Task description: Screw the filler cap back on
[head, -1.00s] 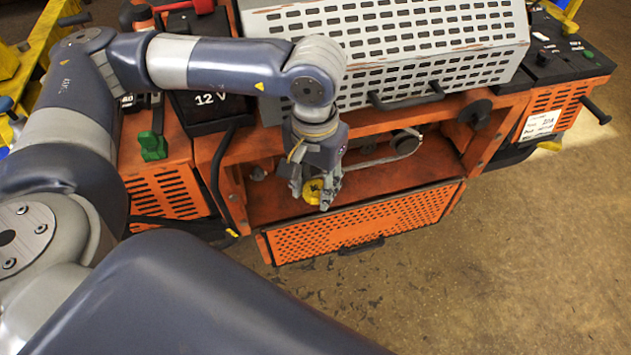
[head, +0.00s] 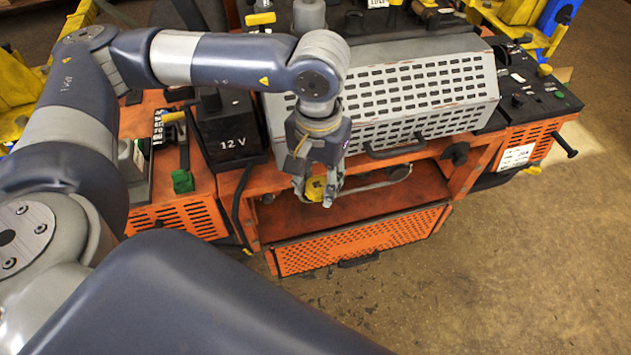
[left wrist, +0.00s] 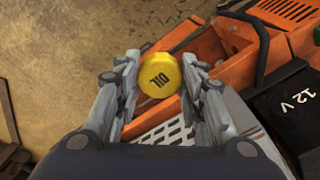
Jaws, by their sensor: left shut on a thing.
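The yellow filler cap (head: 315,188) is between the fingers of my left gripper (head: 317,195), in front of the open bay of the orange machine. In the left wrist view the cap (left wrist: 160,75) faces the camera with the word OIL on it. The fingers of my left gripper (left wrist: 165,95) are shut on its sides. The cap is held in the air, apart from the machine. I cannot make out the filler opening. My right gripper is not in view.
The perforated grey cover (head: 410,90) is above the bay. The perforated orange front panel (head: 360,240) hangs open below it. The black 12 V battery (head: 232,135) is left of my gripper. Open floor (head: 540,260) lies to the right.

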